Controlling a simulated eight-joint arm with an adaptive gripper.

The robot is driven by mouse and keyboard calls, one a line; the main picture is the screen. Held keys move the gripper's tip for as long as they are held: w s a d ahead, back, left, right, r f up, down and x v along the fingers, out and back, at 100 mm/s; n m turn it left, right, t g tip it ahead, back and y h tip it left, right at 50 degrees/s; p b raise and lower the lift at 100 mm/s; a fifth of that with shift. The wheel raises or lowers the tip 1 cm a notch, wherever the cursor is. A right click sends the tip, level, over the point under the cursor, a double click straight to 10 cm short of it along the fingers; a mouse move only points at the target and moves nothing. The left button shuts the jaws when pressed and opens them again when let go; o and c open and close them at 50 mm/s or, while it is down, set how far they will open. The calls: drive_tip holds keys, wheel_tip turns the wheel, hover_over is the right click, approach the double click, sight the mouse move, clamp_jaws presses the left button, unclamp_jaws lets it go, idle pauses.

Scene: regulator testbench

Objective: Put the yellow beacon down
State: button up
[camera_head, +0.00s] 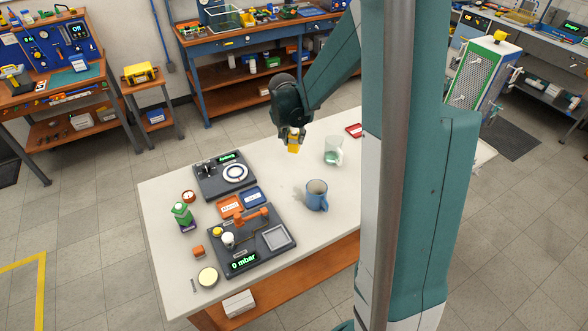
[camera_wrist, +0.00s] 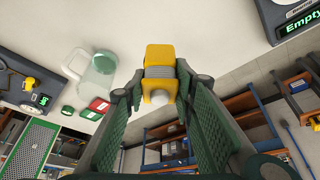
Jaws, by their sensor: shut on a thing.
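The yellow beacon (camera_head: 294,145) hangs from my gripper (camera_head: 295,130) in the head view, over the far part of the white table (camera_head: 176,278). In the wrist view the beacon (camera_wrist: 159,57) has a yellow block, a grey ribbed band and a white round tip. The fingertips of my gripper (camera_wrist: 158,88) are shut on it from both sides. Whether the beacon touches the tabletop is hard to tell; it appears to be held above it.
A clear mug with green (camera_head: 333,151) stands right of the beacon, and a blue mug (camera_head: 316,196) stands nearer. A red item (camera_head: 354,130) lies beyond. A dial device (camera_head: 225,175) and the 0 mbar device (camera_head: 252,240) occupy the left side. Bare tabletop lies between dial device and mugs.

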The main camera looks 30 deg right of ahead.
sight(294, 148)
idle(0.3)
drive_tip(key=shift+f, duration=2.95)
drive_tip(key=shift+f, duration=0.1)
drive_tip(key=shift+f, duration=1.95)
drive_tip(key=shift+f+b, duration=0.25)
drive_tip(key=shift+b, duration=0.25)
drive_tip(key=o, duration=0.9)
drive_tip(key=shift+r, duration=0.1)
drive_tip(key=shift+r+p, duration=0.25)
drive_tip(key=shift+p, duration=0.05)
drive_tip(key=shift+p+v, duration=0.3)
drive_tip(key=shift+v, duration=5.55)
